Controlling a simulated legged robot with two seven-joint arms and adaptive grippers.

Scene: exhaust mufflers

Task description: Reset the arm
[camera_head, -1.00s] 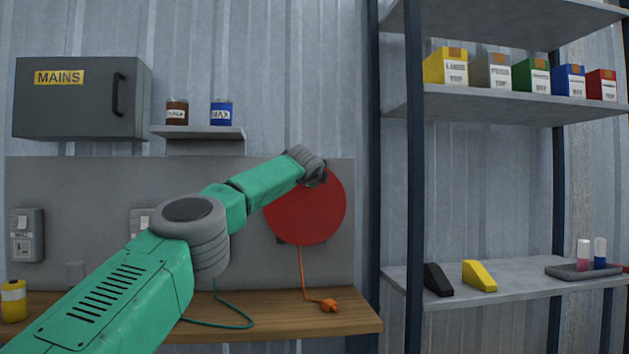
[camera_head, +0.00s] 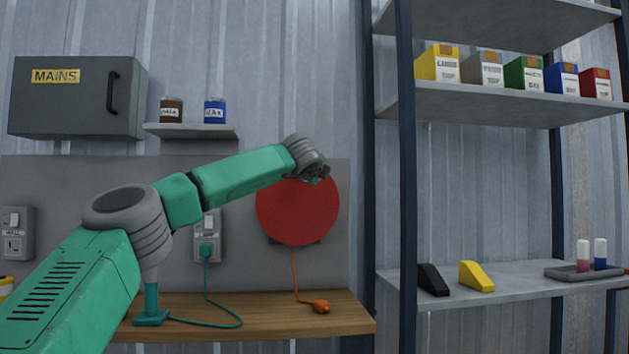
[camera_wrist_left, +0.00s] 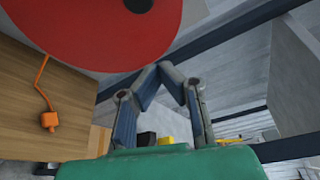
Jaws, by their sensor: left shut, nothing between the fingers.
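My left arm (camera_head: 240,172) is green with grey joints and reaches from the lower left across the head view. Its gripper (camera_head: 322,172) is in front of the upper part of a red disc (camera_head: 297,212) on the grey wall panel. In the left wrist view my left gripper (camera_wrist_left: 170,68) is shut, its fingertips together and nothing between them. The red disc (camera_wrist_left: 95,30) fills the upper left of that view, close to the fingers. I cannot tell whether they touch. My right gripper is not in view.
An orange cord with a plug (camera_head: 321,306) hangs from the disc onto the wooden bench (camera_head: 270,325). A teal plug (camera_head: 206,252) sits in a wall socket. A shelf rack (camera_head: 480,103) with several coloured boxes stands right. A MAINS cabinet (camera_head: 85,110) hangs upper left.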

